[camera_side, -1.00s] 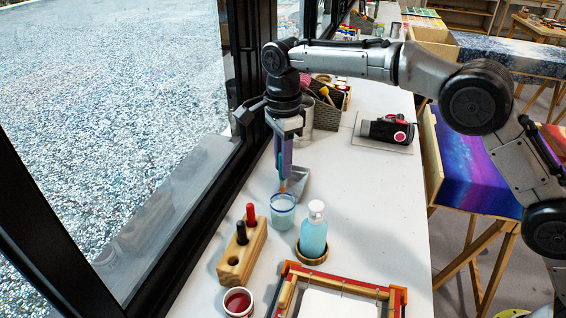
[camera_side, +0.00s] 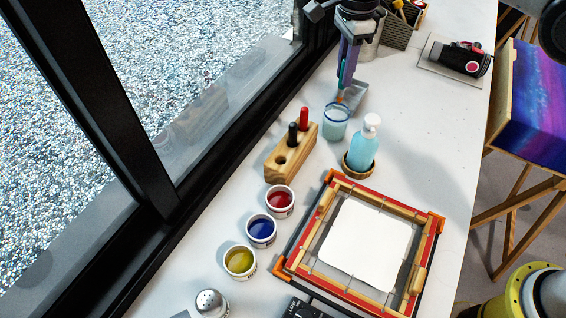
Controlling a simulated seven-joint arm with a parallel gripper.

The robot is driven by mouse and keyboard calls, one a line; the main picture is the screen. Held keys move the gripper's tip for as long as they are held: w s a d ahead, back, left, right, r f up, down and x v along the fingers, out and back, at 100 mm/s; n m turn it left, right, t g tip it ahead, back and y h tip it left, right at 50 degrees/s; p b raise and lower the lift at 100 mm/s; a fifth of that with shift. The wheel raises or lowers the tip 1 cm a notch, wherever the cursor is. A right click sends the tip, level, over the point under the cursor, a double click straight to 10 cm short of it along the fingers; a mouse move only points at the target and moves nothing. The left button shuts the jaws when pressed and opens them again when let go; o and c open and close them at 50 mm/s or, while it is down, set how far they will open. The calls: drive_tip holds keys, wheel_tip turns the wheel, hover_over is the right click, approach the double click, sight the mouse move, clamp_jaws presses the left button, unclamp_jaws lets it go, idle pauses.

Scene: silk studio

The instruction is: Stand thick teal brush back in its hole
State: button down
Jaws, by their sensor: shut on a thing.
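The thick teal brush (camera_side: 343,78) hangs upright, its orange tip down, just above or behind the rim of a glass jar (camera_side: 335,125); I cannot tell which. My gripper (camera_side: 349,66), at the top of the view, is shut on the brush, and its fingers hide part of the handle. The wooden brush block (camera_side: 292,155) stands nearer and to the left of the jar. A black-topped brush (camera_side: 292,136) and a red-topped brush (camera_side: 304,119) stand in it. Its nearest hole (camera_side: 281,160) is empty.
A blue bottle (camera_side: 363,150) stands right of the jar; a grey angled piece (camera_side: 355,95) is behind. Red (camera_side: 280,200), blue (camera_side: 261,231) and yellow (camera_side: 240,261) paint pots line the window side. A framed screen (camera_side: 362,245) lies in front.

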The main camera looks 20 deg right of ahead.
drive_tip(key=shift+r, duration=0.1)
drive_tip(key=r, duration=0.5)
drive_tip(key=shift+a, duration=0.25)
drive_tip(key=s+a+n, duration=0.4)
drive_tip(key=a, duration=0.3)
drive_tip(key=s+a+n, duration=0.5)
drive_tip(key=a, duration=0.3)
wheel_tip(320, 180, down, 10)
drive_tip(key=shift+r, duration=0.2)
drive_tip(key=shift+w+a+f, duration=0.1)
drive_tip(key=shift+f, duration=0.9)
idle(0.9)
drive_tip(key=shift+f, duration=0.35)
drive_tip(key=shift+f, duration=0.9)
idle(0.4)
drive_tip(key=c, duration=0.7)
unclamp_jaws()
